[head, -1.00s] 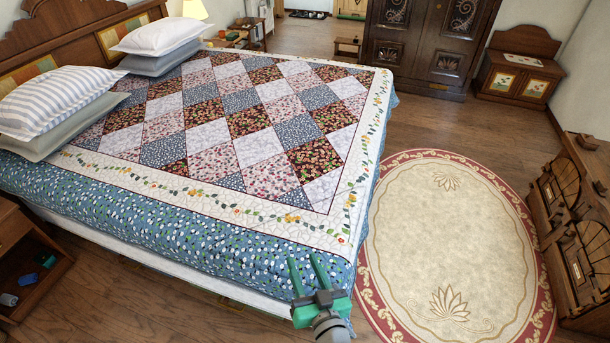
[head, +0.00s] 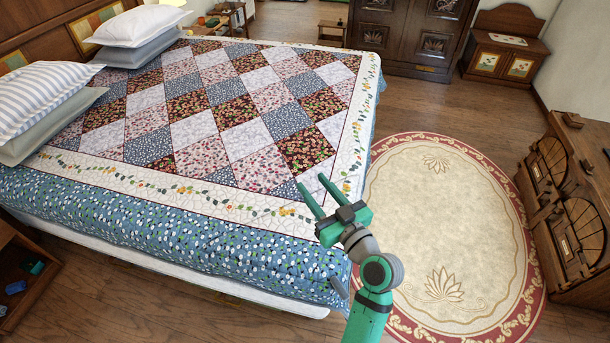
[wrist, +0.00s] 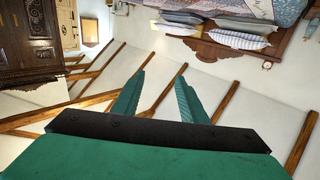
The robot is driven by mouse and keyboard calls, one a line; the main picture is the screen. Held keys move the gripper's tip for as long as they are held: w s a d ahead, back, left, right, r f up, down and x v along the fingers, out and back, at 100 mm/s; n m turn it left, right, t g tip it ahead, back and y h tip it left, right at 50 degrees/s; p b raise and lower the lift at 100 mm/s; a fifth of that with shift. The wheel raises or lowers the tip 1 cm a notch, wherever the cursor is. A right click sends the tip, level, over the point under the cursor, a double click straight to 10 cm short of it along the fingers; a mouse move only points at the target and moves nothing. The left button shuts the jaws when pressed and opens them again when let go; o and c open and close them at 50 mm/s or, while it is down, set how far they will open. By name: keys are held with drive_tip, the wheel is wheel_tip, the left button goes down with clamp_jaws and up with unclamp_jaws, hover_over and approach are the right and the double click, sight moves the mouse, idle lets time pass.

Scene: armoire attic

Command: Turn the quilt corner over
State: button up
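The patchwork quilt (head: 243,139) lies flat over the bed, with a white floral border and a blue flowered side hanging over the edge. Its near right corner lies by my gripper, partly hidden behind my gripper and arm. My gripper (head: 312,192) is open and empty, its two green fingers apart and pointing up and left over the quilt's corner area. In the wrist view the open fingers (wrist: 158,95) show nothing between them, and the quilt (wrist: 212,7) appears upside down at the top. I cannot tell whether the fingers touch the quilt.
White and striped pillows (head: 47,95) lie at the bed's head. An oval rug (head: 440,215) covers the floor right of the bed. A carved wooden chest (head: 570,185) stands at the right and a dark armoire (head: 407,38) at the back.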

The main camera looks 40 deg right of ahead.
drive_tip(key=shift+w+d, duration=0.15)
drive_tip(key=shift+w, duration=0.95)
drive_tip(key=shift+w+d, duration=0.1)
drive_tip(key=shift+w, duration=1)
drive_tip(key=shift+w, duration=0.1)
clamp_jaws()
drive_tip(key=shift+a, duration=0.1)
drive_tip(key=shift+s, duration=0.2)
unclamp_jaws()
drive_tip(key=shift+w, duration=0.1)
